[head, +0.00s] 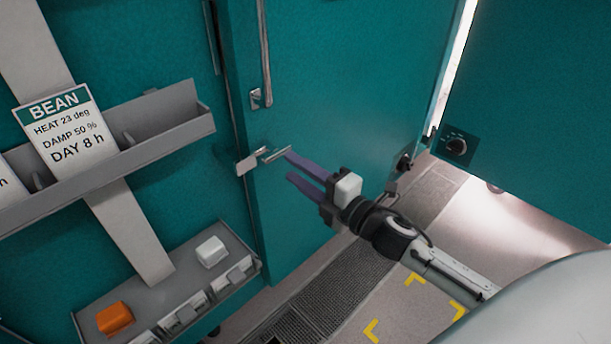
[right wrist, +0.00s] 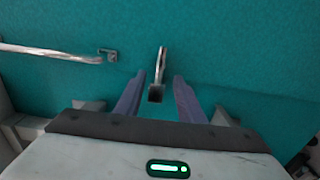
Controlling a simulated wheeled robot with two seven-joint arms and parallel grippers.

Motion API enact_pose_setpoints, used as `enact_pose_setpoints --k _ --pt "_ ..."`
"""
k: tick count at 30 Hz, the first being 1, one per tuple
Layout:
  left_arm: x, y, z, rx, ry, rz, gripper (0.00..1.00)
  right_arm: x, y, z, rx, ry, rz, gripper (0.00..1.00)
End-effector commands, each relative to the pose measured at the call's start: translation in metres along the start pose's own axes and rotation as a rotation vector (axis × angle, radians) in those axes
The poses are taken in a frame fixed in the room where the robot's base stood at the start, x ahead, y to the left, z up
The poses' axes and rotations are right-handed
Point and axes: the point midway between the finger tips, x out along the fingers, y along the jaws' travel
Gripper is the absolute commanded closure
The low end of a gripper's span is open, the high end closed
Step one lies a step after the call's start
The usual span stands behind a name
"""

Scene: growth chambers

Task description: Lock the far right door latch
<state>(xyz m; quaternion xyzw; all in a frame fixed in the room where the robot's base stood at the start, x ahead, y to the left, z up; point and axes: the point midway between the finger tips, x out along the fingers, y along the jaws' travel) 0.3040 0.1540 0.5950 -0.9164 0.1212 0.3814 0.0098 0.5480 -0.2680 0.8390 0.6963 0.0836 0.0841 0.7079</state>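The teal door (head: 345,90) fills the middle of the head view and looks shut at its left edge. Its metal latch (head: 275,155) sits at that edge, below a long vertical handle (head: 264,50). My right gripper (head: 288,165) points at the latch with two purple fingers spread apart. In the right wrist view, the latch lever (right wrist: 162,60) shows between and just beyond the open fingertips (right wrist: 159,77), with space on both sides. I cannot tell whether the latch is locked. My left gripper is out of view.
Left of the door, a grey shelf (head: 150,150) holds a BEAN sign (head: 62,130). Below it, a lower tray (head: 180,275) carries an orange block (head: 114,318) and a white block (head: 211,251). Another teal panel with a black knob (head: 456,145) stands at the right. Floor grating (head: 345,280) lies below.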

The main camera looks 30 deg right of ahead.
Motion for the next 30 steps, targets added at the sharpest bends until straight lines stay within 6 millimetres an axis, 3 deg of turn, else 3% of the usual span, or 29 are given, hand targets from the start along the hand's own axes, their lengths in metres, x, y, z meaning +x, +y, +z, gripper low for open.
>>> enact_pose_setpoints --k 7,24,27,30 --pt "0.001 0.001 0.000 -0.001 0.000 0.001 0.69 -0.024 0.000 0.000 0.000 0.001 0.001 0.65" --pt "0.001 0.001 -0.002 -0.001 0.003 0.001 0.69 -0.026 0.000 0.000 0.003 0.000 -0.001 0.65" --pt "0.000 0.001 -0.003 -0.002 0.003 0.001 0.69 -0.032 -0.015 -0.004 0.084 -0.018 -0.032 0.65" --pt "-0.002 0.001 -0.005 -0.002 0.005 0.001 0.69 -0.050 -0.053 -0.017 0.306 -0.073 -0.118 0.65"
